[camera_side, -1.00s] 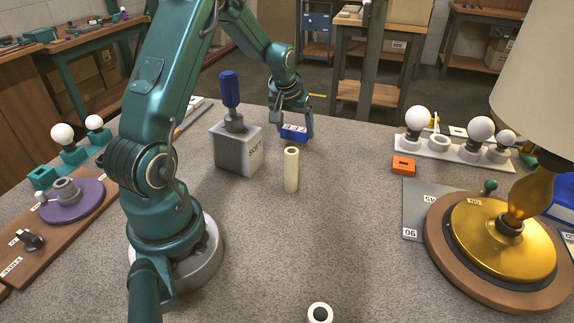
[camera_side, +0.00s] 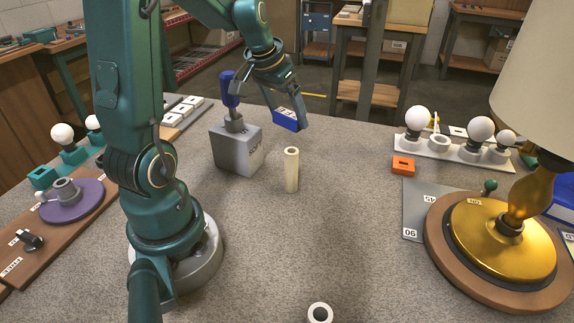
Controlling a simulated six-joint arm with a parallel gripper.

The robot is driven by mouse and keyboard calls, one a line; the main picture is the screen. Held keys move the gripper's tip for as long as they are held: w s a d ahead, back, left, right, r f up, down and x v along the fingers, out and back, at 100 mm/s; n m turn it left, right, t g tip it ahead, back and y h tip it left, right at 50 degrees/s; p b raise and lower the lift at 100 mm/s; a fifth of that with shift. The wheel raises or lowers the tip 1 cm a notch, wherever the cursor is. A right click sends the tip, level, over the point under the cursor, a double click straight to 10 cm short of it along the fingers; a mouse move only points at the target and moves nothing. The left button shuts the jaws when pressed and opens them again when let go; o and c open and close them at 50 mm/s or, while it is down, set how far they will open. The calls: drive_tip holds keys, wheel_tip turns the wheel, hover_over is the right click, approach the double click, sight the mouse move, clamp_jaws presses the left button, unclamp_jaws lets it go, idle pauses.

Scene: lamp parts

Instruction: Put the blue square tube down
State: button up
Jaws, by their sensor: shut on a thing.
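The blue square tube (camera_side: 285,120) is a short blue block with white marks on one face. My gripper (camera_side: 287,118) is shut on it near the far edge of the table (camera_side: 350,235). The tube is tilted, its right end lower. It appears held above the table, though the exact gap is hard to judge. The gripper lies behind and to the right of the grey block, and above and behind the cream tube in the picture.
A grey block (camera_side: 236,153) with a blue-handled tool (camera_side: 231,88) stands left of the gripper. A cream tube (camera_side: 291,172) stands upright in front. An orange block (camera_side: 403,166) and a white rack of bulbs (camera_side: 450,150) sit right. The table between them is clear.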

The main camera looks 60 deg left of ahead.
drive_tip(key=shift+s+d+r, duration=0.35)
drive_tip(key=shift+s, duration=0.05)
drive_tip(key=w+d+f, duration=0.2)
drive_tip(key=d, duration=0.1)
drive_tip(key=w+d+f, duration=0.2)
drive_tip(key=d, duration=0.1)
drive_tip(key=w+d+f, duration=0.2)
drive_tip(key=w, duration=0.1)
drive_tip(key=shift+w+d+f, duration=0.1)
drive_tip(key=shift+d+f, duration=0.25)
drive_tip(key=shift+d, duration=0.05)
drive_tip(key=shift+f, duration=2)
drive_tip(key=shift+f, duration=0.15)
drive_tip(key=o, duration=1.1)
